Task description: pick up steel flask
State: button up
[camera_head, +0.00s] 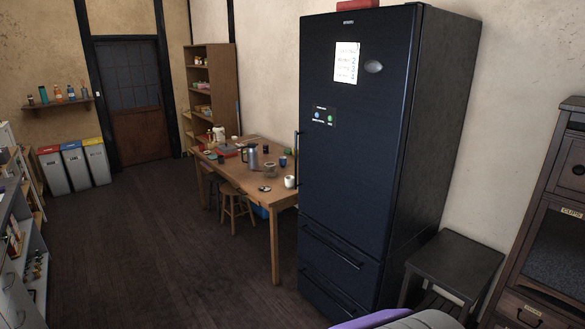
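A grey metallic vessel with a dark handle (251,157) stands upright on the wooden table (262,190), in the middle of the view; it looks like a steel jug or flask, too small to tell which. A slim teal bottle (43,95) stands on the wall shelf at the far left; I cannot tell its material. My gripper is not in view.
A tall dark fridge (345,150) stands right of the table and hides part of it. A mug (290,182), stools (236,204), bins (75,168), a bookcase (212,95) and a low dark side table (455,262) are around. The floor left of the table is clear.

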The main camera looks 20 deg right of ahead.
aim_at(251, 152)
jog(key=i+j+z, duration=0.2)
jog(key=i, duration=0.35)
jog(key=i+j+z, duration=0.2)
jog(key=i, duration=0.4)
jog(key=i+j+z, duration=0.2)
jog(key=i+j, duration=0.15)
jog(key=i, duration=0.15)
jog(key=i+j+z, duration=0.2)
jog(key=i+j, duration=0.2)
jog(key=i, duration=0.1)
